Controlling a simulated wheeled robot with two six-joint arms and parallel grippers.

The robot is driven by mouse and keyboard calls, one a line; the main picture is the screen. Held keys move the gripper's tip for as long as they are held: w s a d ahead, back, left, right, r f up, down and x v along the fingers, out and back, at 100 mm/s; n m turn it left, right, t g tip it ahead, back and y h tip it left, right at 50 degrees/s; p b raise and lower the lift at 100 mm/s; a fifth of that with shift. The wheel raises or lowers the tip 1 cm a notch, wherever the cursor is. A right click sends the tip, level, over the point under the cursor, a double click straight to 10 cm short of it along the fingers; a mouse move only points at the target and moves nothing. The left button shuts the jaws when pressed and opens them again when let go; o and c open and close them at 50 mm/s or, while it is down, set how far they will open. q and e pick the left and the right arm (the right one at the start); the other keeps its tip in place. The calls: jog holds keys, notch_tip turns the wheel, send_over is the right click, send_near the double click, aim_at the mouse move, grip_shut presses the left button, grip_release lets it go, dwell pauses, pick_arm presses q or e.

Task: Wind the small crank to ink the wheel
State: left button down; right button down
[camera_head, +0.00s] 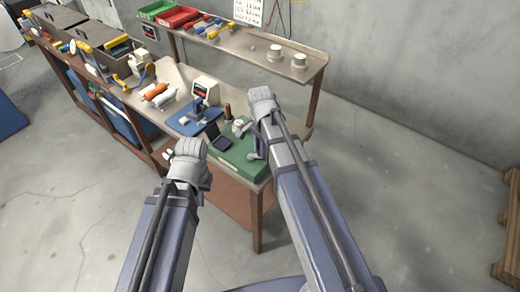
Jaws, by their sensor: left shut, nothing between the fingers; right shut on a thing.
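The green base (246,160) of a small machine sits at the front right end of the bench. A dark flat pad (221,142) and a small pale part (238,126) are on it. My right gripper (262,99) is over the far right part of the green base. It is shut on what appears to be the small crank, but the wrist hides its fingertips and the grip. My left gripper (189,148) is shut and empty, left of the green base and in front of the bench. The inking wheel cannot be made out clearly.
A blue stand (196,119) and a white device with a dark display (205,90) stand behind the green base. Orange and white spools (157,93) lie further left. A rear shelf (299,76) holds green and red bins.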

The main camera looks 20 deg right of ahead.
jog(key=n, duration=0.1)
jog(key=w+n, duration=0.1)
jog(key=n, duration=0.3)
jog(key=shift+w+d, duration=0.1)
jog(key=shift+w, duration=0.25)
jog(key=n, duration=0.2)
jog(key=w+n, duration=0.1)
jog(key=n, duration=0.3)
jog(key=shift+w+a+n, duration=0.3)
jog(key=shift+w+a, duration=0.05)
jog(key=n, duration=0.2)
jog(key=shift+w+a+n, duration=0.3)
jog(key=shift+n, duration=0.1)
jog(key=n, duration=0.2)
jog(key=a+n, duration=0.1)
jog(key=shift+w+n, duration=0.25)
jog(key=shift+n, duration=0.05)
jog(key=n, duration=0.2)
jog(key=a+n, duration=0.1)
jog(key=n, duration=0.2)
jog(key=shift+a, duration=0.2)
jog(key=shift+n, duration=0.3)
jog(key=c, duration=0.7)
grip_release()
